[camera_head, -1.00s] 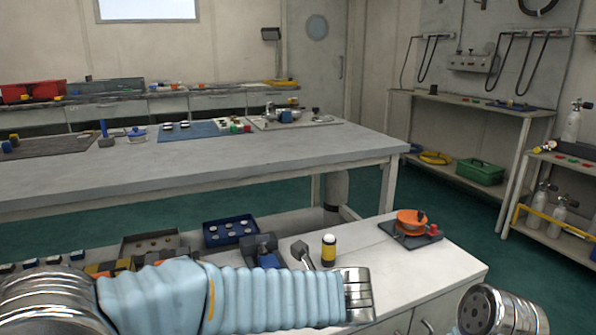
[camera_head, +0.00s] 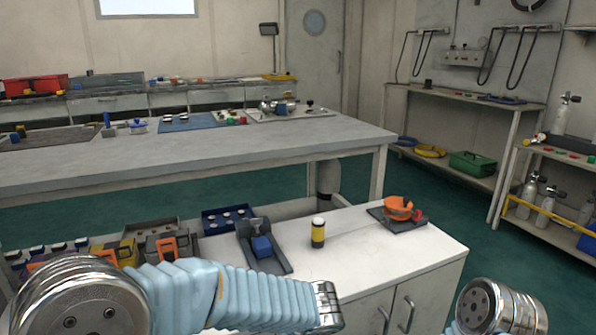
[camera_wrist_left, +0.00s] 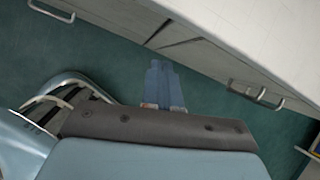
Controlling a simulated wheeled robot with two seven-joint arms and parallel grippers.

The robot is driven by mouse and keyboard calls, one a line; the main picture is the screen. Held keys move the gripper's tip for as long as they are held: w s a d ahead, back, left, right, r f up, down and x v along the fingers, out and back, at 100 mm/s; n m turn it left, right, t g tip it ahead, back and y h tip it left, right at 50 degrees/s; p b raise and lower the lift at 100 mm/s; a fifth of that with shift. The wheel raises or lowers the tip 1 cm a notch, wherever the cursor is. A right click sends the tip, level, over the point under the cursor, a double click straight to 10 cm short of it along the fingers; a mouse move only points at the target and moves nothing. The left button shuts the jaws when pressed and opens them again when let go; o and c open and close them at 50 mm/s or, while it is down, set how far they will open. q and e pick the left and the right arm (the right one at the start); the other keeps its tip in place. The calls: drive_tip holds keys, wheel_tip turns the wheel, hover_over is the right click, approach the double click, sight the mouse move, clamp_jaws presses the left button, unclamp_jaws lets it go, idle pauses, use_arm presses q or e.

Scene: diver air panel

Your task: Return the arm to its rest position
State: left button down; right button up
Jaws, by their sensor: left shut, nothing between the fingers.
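My left arm (camera_head: 235,295) comes in at the lower left of the head view, in a light blue ribbed sleeve, and runs low across the front of the white cabinet. Its gripper is out of the head view. In the left wrist view my left gripper (camera_wrist_left: 163,88) has its blue-grey fingers together, with nothing seen between them. The fingers show against the green floor (camera_wrist_left: 85,60), beside the cabinet front and its handles. My right arm (camera_head: 498,308) shows only as a metal link at the lower right; its gripper is not visible.
The white cabinet top (camera_head: 350,255) holds a yellow-black cylinder (camera_head: 318,233), an orange reel (camera_head: 398,208) on a dark plate, and a dark tray (camera_head: 283,262) with a blue block. Cabinet handles (camera_head: 403,312) stick out in front. A long grey workbench (camera_head: 250,150) stands behind.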

use_arm(q)
drive_tip(key=s+a+f+n+g+h, duration=0.1)
drive_tip(key=s+a+f+n+h, duration=0.1)
drive_tip(key=s+f+n, duration=0.3)
drive_tip(key=s+a+f+n+g+h, duration=0.2)
drive_tip(key=s+a+f+n, duration=0.3)
drive_tip(key=f+n, duration=0.9)
drive_tip(key=s+a+f+n+g+h, duration=0.1)
drive_tip(key=s+a+f+n+h, duration=0.1)
drive_tip(key=s+f+n, duration=0.5)
wheel_tip(320, 180, down, 3)
drive_tip(key=a+n, duration=0.1)
drive_tip(key=n, duration=0.3)
drive_tip(key=shift+a, duration=0.3)
drive_tip(key=shift+f, duration=0.1)
